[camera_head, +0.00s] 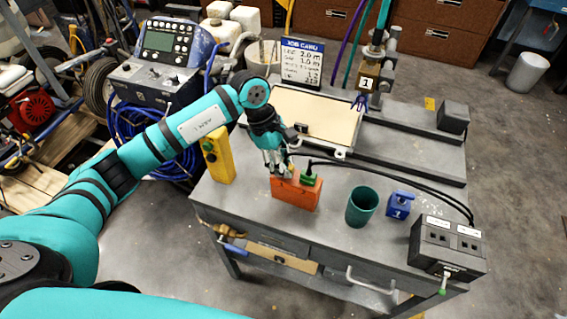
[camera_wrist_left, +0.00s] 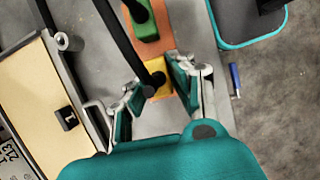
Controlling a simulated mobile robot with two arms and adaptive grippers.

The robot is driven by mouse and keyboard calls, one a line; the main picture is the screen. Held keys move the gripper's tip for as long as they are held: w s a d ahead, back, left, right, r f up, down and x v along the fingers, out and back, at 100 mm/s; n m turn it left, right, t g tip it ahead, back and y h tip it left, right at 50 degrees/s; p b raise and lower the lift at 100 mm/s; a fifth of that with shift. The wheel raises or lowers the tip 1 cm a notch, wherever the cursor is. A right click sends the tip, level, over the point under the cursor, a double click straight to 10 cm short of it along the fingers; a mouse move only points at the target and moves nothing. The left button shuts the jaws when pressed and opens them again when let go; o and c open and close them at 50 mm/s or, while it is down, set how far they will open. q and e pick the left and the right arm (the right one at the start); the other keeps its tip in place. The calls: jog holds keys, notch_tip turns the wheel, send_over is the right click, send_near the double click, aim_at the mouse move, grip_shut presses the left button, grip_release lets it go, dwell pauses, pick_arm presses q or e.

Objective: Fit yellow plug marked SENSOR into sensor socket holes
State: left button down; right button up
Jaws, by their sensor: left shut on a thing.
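The yellow plug (camera_wrist_left: 163,91) stands at the near end of an orange block (camera_head: 294,193), with a black cable rising from it. My left gripper (camera_wrist_left: 154,82) has a finger on each side of the plug and is shut on it. In the head view my left gripper (camera_head: 282,171) points down at the block's left end and mostly hides the plug. A green plug (camera_head: 308,177) stands at the block's other end. My right gripper is out of view.
A yellow control box (camera_head: 218,157) stands left of my gripper. A beige board (camera_head: 313,118) lies behind.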

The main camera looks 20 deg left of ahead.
pick_arm(q)
jog(key=shift+r, duration=0.65)
jog(key=shift+r+p, duration=0.65)
jog(key=shift+r, duration=1)
